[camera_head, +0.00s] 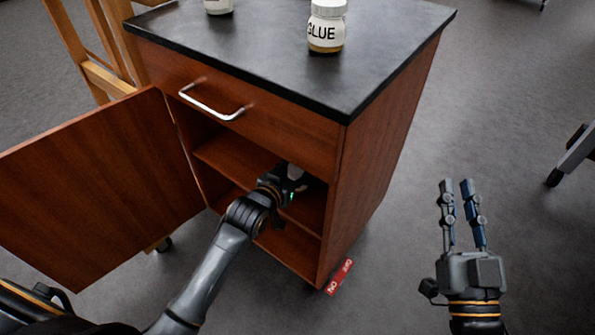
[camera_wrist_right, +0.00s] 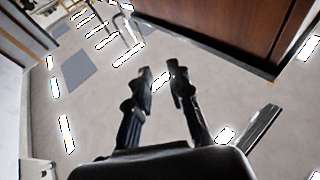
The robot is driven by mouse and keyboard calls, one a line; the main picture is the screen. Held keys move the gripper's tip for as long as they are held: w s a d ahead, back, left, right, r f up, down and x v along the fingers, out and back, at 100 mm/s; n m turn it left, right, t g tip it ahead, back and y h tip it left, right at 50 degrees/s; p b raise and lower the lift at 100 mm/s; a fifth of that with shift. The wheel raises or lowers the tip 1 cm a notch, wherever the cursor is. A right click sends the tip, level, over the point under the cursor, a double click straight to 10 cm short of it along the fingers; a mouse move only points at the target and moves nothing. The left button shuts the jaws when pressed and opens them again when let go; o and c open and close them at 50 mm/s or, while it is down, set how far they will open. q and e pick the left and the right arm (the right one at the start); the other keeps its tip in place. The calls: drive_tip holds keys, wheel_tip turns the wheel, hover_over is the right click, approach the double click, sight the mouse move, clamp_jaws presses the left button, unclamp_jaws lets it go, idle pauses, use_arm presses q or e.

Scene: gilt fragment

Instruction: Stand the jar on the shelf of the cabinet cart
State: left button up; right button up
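The cabinet cart (camera_head: 362,190) is reddish-brown wood with a black top. Its door (camera_head: 95,185) stands open to the left, and the inner shelf (camera_head: 222,155) shows. My left gripper (camera_head: 291,176) reaches into the open compartment at shelf height. A small whitish thing (camera_head: 297,172) shows at its fingers, possibly part of the jar. It is mostly hidden, and I cannot tell whether it is held or touches the shelf. My right gripper (camera_head: 457,184) is empty, its fingers apart, over the floor right of the cart; it also shows in the right wrist view (camera_wrist_right: 160,72).
A white jar labelled GLUE (camera_head: 327,25) and another white container (camera_head: 218,5), cut off by the frame, stand on the cart's top. A drawer handle (camera_head: 212,104) juts out above the opening. A wooden frame (camera_head: 100,75) stands behind the door.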

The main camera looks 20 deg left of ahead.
use_arm(q)
drive_tip(key=shift+f, duration=0.15)
use_arm(e)
drive_tip(key=shift+s+r+t+y, duration=0.2)
drive_tip(key=shift+r+t+y, duration=0.1)
drive_tip(key=shift+r, duration=0.3)
use_arm(q)
drive_tip(key=shift+f, duration=0.15)
drive_tip(key=o, duration=1.3)
